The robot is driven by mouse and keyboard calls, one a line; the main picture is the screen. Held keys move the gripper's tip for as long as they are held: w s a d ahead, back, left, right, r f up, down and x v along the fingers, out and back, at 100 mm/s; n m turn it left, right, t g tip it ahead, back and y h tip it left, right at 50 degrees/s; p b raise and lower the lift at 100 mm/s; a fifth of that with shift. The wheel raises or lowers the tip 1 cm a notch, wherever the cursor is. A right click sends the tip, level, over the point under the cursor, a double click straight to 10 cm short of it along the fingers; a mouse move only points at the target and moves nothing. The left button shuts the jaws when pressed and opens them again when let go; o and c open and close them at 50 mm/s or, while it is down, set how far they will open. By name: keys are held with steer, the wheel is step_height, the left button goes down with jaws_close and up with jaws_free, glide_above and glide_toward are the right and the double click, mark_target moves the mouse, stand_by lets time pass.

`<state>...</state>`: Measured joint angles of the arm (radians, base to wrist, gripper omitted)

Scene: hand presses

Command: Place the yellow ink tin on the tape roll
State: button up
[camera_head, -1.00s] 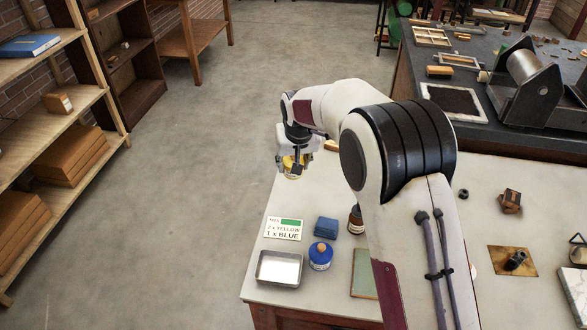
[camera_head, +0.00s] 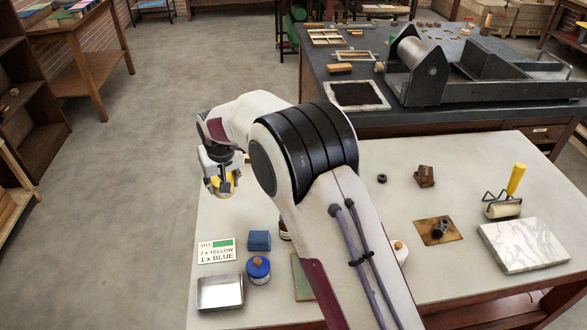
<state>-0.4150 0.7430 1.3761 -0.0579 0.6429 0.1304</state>
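The yellow ink tin (camera_head: 226,192) shows at the tips of my gripper (camera_head: 222,183), over the far left part of the pale table. The fingers look closed around the tin, and it seems held above the tabletop. My wrist covers part of it. A small dark ring (camera_head: 382,178) lies on the table to the right of my arm. It may be the tape roll, but it is too small to be sure. My arm hides the middle of the table.
On the right are a brown block (camera_head: 424,176), a brown plate (camera_head: 437,231), a marble slab (camera_head: 523,245) and a yellow-handled roller (camera_head: 504,207).

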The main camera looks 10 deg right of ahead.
steer(key=w+d+r, duration=0.1)
steer(key=w+d, duration=0.3)
steer(key=d, duration=0.3)
steer(key=w+d, duration=0.5)
steer(key=d, duration=0.3)
steer(key=w+d+r+m, duration=0.1)
steer(key=w+d, duration=0.4)
steer(key=d, duration=0.3)
steer(key=shift+d+r, duration=0.2)
steer(key=shift+r, duration=0.1)
steer(key=shift+f, duration=1.4)
steer(key=shift+f, duration=0.1)
steer(key=shift+f, duration=2.55)
steer(key=shift+f, duration=0.15)
